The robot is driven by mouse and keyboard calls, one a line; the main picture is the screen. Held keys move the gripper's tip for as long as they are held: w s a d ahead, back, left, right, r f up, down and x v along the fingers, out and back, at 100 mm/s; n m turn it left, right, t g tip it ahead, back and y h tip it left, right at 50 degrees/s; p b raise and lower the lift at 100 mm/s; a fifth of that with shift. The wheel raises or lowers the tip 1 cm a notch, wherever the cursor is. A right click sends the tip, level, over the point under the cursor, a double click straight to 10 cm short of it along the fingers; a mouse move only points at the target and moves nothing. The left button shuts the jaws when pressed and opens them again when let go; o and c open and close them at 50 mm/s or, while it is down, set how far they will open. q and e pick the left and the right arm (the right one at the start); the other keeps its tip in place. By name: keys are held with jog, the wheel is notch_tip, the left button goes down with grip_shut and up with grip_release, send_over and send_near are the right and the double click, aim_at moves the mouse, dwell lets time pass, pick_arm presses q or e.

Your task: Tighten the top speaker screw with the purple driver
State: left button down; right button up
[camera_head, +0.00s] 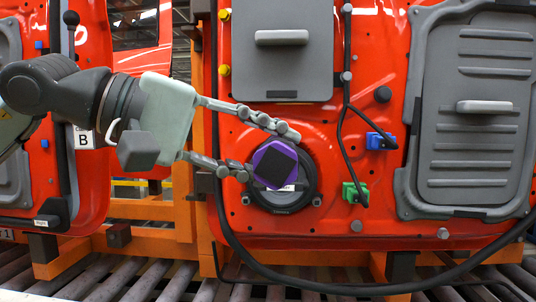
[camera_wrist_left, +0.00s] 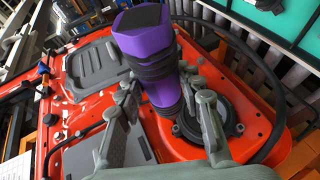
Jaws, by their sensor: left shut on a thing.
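The purple driver (camera_head: 272,165) has a dark square end cap and faces the head camera nearly end-on, in front of the speaker. My left gripper (camera_head: 268,152) is shut on it, one finger above and one below. In the left wrist view the driver (camera_wrist_left: 151,48) stands between the fingers (camera_wrist_left: 160,85), its tool end towards the door. The black round speaker (camera_head: 282,207) sits on the red door, and part of its ring shows in the wrist view (camera_wrist_left: 232,108). The driver and fingers hide the speaker's top, so I cannot tell whether the tip touches the top screw. My right gripper is not in view.
A blue connector (camera_head: 380,141) and a green connector (camera_head: 354,193) sit right of the speaker. A black cable (camera_head: 349,110) runs down beside them. Grey panels cover the door above and right (camera_head: 473,140). Rollers (camera_head: 140,283) and an orange frame lie below.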

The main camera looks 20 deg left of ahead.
pick_arm(q)
jog(key=shift+w+a+r, duration=0.2)
jog(key=shift+w+a, duration=0.05)
jog(key=shift+w, duration=0.35)
jog(key=shift+w+a+p, duration=0.25)
jog(key=shift+w+p, duration=0.2)
jog(key=shift+w, duration=0.7)
jog(key=shift+w+a, duration=0.15)
jog(key=shift+w, duration=0.2)
jog(key=shift+w+a+f, duration=0.1)
jog(key=shift+w, duration=0.3)
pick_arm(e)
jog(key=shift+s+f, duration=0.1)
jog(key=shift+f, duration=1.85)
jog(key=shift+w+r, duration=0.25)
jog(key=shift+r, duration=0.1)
pick_arm(q)
jog(key=shift+w+a, duration=0.15)
jog(key=shift+w, duration=0.25)
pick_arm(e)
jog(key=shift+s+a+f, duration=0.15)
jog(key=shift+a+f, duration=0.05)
pick_arm(q)
jog(key=shift+w+a, duration=0.15)
jog(key=shift+w, duration=0.3)
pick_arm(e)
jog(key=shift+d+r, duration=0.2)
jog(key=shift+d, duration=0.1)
